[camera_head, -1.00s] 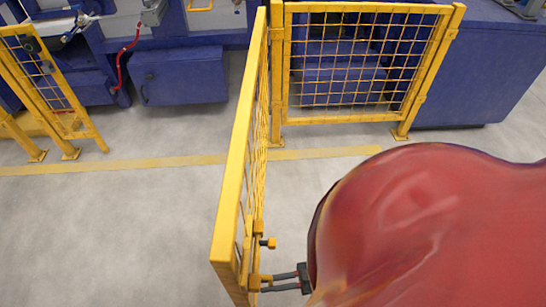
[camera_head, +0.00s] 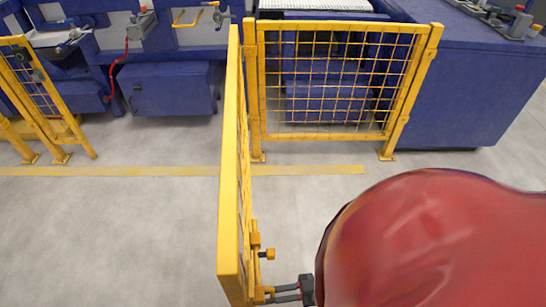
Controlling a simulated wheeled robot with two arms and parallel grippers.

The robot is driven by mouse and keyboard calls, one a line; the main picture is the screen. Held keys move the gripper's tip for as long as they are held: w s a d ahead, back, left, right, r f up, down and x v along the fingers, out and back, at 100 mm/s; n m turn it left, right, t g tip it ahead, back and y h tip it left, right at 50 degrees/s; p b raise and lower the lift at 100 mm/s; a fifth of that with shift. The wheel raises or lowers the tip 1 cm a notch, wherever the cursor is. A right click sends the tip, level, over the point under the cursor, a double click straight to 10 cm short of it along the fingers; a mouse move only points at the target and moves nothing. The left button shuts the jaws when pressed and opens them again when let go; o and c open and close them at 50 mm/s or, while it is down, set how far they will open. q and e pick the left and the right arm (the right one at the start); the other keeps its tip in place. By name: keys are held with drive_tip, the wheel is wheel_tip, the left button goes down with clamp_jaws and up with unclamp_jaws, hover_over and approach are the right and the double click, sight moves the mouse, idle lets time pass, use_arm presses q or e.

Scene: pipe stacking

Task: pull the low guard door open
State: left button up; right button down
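The low guard door (camera_head: 230,190) is a yellow frame with mesh. It stands swung out from the fence line toward me, seen nearly edge-on in the head view. A small yellow handle (camera_head: 262,294) and a latch piece (camera_head: 264,254) sit on its near end. My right gripper (camera_head: 272,294) reaches in from the right at the bottom edge, its two dark fingers on either side of the handle and closed on it. My red arm hides the floor behind it. My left gripper is out of view.
A fixed yellow mesh panel (camera_head: 335,132) stands behind the door, before blue machinery (camera_head: 455,85). Another yellow fence section (camera_head: 48,100) stands at the far left, with a wide gap between. A yellow floor line (camera_head: 120,171) crosses the grey floor, which is clear left of the door.

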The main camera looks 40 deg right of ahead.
drive_tip(key=shift+f, duration=0.15)
drive_tip(key=c, duration=0.8)
unclamp_jaws()
drive_tip(key=shift+c, duration=0.2)
drive_tip(key=b+v, duration=0.6)
drive_tip(key=v, duration=1.1)
drive_tip(key=shift+d, duration=0.25)
